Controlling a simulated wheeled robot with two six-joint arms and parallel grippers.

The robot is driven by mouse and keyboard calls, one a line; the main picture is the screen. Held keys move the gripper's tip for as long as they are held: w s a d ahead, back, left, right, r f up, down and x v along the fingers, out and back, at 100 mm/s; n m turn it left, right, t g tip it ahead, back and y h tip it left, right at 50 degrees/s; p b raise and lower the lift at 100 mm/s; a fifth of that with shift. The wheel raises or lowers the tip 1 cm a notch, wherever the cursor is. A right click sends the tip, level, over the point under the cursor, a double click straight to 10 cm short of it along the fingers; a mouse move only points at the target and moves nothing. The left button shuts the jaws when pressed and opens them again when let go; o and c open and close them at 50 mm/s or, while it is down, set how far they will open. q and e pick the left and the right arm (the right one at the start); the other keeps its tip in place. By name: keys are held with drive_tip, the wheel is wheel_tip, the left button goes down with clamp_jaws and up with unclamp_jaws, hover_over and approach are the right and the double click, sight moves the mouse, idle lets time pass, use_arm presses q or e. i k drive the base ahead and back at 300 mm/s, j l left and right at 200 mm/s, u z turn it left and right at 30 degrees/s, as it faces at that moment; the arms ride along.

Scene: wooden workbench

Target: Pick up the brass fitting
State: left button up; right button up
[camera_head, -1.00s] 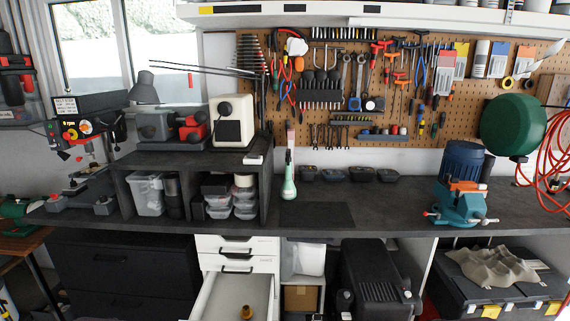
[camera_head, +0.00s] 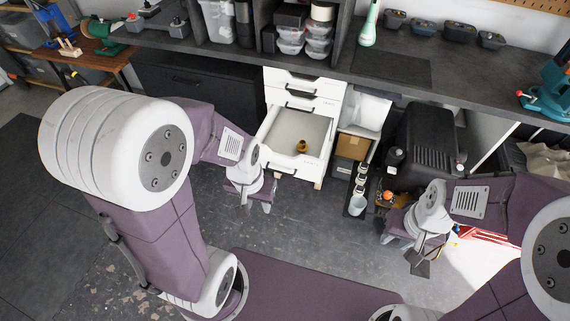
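The brass fitting (camera_head: 302,147) is a small gold-brown piece. It sits in the open white drawer (camera_head: 283,128), towards the drawer's front. My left gripper (camera_head: 256,207) hangs over the floor in front of the drawer, to the left of the fitting and apart from it. Its fingers look spread, with nothing between them. My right gripper (camera_head: 404,253) is well to the right of the drawer, in front of the black case. Its fingers also look apart and empty.
More white drawers (camera_head: 303,88) are shut above the open one. A cardboard box (camera_head: 352,147) and a black case (camera_head: 428,137) stand right of the drawer under the dark workbench (camera_head: 450,55). The floor before the drawer is clear.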

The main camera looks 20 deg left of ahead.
sight(302, 146)
drive_tip(key=i+j, duration=0.25)
drive_tip(key=j, duration=0.15)
drive_tip(key=i+j, duration=0.2)
drive_tip(key=j, duration=0.15)
drive_tip(key=i+j+z, duration=0.1)
drive_tip(key=i+j, duration=0.35)
drive_tip(key=j, duration=0.3)
drive_tip(key=i+j+z, duration=0.1)
drive_tip(key=j, duration=0.3)
drive_tip(key=i+j, duration=0.3)
drive_tip(key=j, duration=0.1)
